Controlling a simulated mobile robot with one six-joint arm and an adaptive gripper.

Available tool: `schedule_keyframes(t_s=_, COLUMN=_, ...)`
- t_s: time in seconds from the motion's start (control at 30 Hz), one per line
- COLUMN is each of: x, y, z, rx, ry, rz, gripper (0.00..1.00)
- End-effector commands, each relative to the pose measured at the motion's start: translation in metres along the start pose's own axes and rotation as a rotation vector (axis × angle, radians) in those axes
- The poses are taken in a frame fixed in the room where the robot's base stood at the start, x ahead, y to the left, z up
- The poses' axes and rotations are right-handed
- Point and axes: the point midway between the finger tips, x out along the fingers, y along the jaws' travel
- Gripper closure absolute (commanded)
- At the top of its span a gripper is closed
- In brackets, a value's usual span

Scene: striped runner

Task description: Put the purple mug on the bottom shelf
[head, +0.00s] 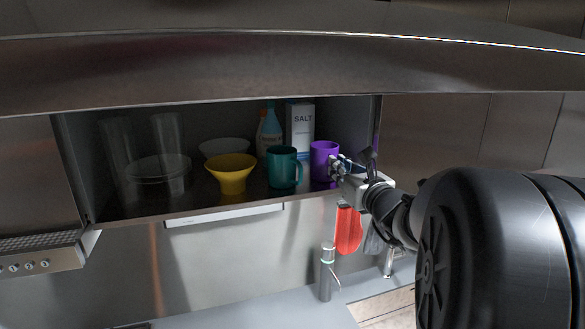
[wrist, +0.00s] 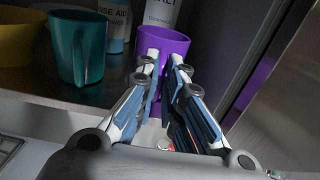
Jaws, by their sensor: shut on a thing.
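The purple mug (head: 322,160) stands upright at the right end of the open cabinet's bottom shelf (head: 150,207). My gripper (head: 338,166) reaches in from the right front and is at the mug's near side. In the wrist view the purple mug (wrist: 166,42) is straight ahead, and the fingers of my gripper (wrist: 163,62) are closed in on its near side. The part held is mostly hidden between the fingers. I cannot tell whether the mug's base touches the shelf.
A teal mug (head: 283,168) stands just left of the purple mug. A yellow bowl (head: 232,174), a white bowl (head: 223,148) and clear glassware (head: 160,168) are further left. A salt box (head: 301,128) and a blue bottle (head: 269,132) stand behind. The cabinet's side wall is close on the right.

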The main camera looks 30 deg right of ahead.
Motion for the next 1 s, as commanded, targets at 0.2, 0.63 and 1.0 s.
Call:
schedule_keyframes(t_s=0.2, x=0.0, y=0.0, z=-0.002, rx=0.0, ry=-0.002, rz=0.0, gripper=1.0)
schedule_keyframes(t_s=0.63, x=0.0, y=0.0, z=-0.002, rx=0.001, ry=0.001, rz=0.0, gripper=0.71)
schedule_keyframes(t_s=1.0, x=-0.016, y=-0.001, z=0.001, rx=0.0, ry=-0.002, rz=-0.003, gripper=0.71)
